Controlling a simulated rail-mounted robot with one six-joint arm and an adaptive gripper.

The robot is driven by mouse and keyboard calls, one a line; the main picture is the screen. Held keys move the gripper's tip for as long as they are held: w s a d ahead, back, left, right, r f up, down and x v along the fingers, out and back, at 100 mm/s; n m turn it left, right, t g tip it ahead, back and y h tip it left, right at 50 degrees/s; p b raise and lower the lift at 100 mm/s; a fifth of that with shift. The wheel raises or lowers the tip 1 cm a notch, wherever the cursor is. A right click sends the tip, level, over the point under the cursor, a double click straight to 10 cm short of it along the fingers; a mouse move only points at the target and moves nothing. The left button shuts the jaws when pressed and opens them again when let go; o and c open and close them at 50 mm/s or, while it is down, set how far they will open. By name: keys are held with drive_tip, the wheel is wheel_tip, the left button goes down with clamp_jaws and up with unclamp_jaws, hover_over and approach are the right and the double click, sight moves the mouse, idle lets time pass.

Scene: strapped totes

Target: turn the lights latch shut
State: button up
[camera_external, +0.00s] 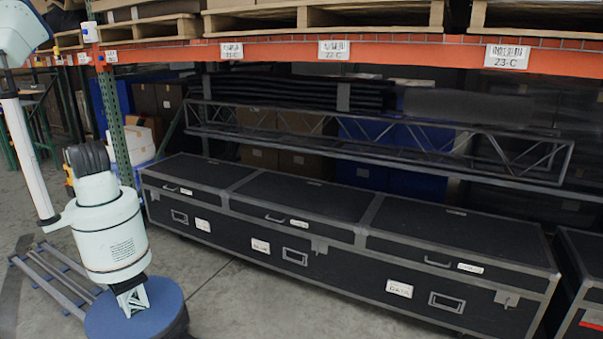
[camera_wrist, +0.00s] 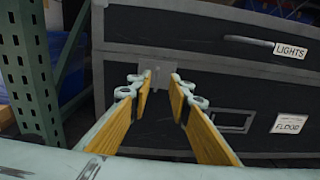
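The lights latch (camera_wrist: 157,73) is a small grey metal plate at the left end of the black case's front, across the lid seam. The LIGHTS label (camera_wrist: 289,50) is on the lid to its right. My gripper (camera_wrist: 158,90) is open and empty, with yellow pads on its fingers. In the wrist view the latch shows between and just beyond the fingertips; I cannot tell whether they touch it. The latch's turn position is unclear. In the external view the long black case (camera_external: 345,262) stands under the shelf, and my gripper is not visible there.
A green rack upright (camera_wrist: 27,70) stands close to the left of the case. A FLOOR label (camera_wrist: 290,123) and a recessed handle (camera_wrist: 232,121) are lower on the case. An orange shelf beam (camera_external: 400,52) runs above. Concrete floor (camera_external: 230,300) is clear in front.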

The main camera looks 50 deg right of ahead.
sight(175, 192)
drive_tip(key=shift+a+f+n+t, duration=0.2)
drive_tip(key=shift+f+n+t, duration=0.1)
drive_tip(key=shift+f, duration=0.9)
drive_tip(key=shift+d, duration=0.15)
drive_tip(key=shift+b+x, duration=1.4)
drive_tip(key=shift+x, duration=5.35)
drive_tip(key=shift+f, duration=0.1)
clamp_jaws()
